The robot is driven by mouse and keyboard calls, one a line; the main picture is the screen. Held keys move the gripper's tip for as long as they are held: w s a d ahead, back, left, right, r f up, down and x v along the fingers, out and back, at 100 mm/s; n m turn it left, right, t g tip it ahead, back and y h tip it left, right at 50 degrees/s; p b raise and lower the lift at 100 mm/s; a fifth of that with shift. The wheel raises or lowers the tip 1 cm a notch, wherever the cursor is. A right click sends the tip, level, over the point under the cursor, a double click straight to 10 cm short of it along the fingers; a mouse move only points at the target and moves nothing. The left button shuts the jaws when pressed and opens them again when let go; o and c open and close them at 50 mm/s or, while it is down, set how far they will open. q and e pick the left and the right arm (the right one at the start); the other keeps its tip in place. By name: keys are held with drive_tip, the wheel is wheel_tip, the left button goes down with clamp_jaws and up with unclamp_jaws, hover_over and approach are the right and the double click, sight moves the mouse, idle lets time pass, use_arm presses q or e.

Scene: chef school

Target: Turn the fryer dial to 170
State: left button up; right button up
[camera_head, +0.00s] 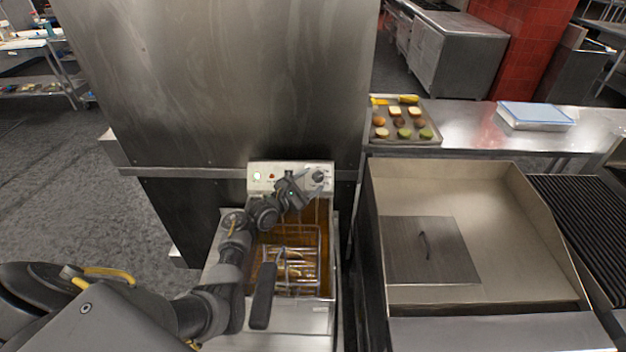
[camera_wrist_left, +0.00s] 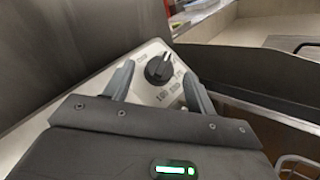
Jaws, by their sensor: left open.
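The fryer's black round dial (camera_head: 318,176) sits at the right end of the pale control panel (camera_head: 262,184). My left gripper (camera_head: 312,183) reaches over the fryer from the front and stands close to the dial. Its fingers are open, one on each side of the dial in the left wrist view; I cannot tell whether they touch it. My right gripper is not in view.
Below my left arm, a wire basket (camera_head: 300,230) with food sits in the fryer, its black handle (camera_head: 263,296) pointing forward. A tall steel cabinet (camera_head: 220,80) stands behind.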

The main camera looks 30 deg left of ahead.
use_arm(q)
drive_tip(key=shift+w+d, duration=0.2)
drive_tip(key=shift+w, duration=0.4)
drive_tip(key=c, duration=1)
drive_tip(key=shift+a+r+m, duration=0.1)
drive_tip(key=shift+m, duration=0.2)
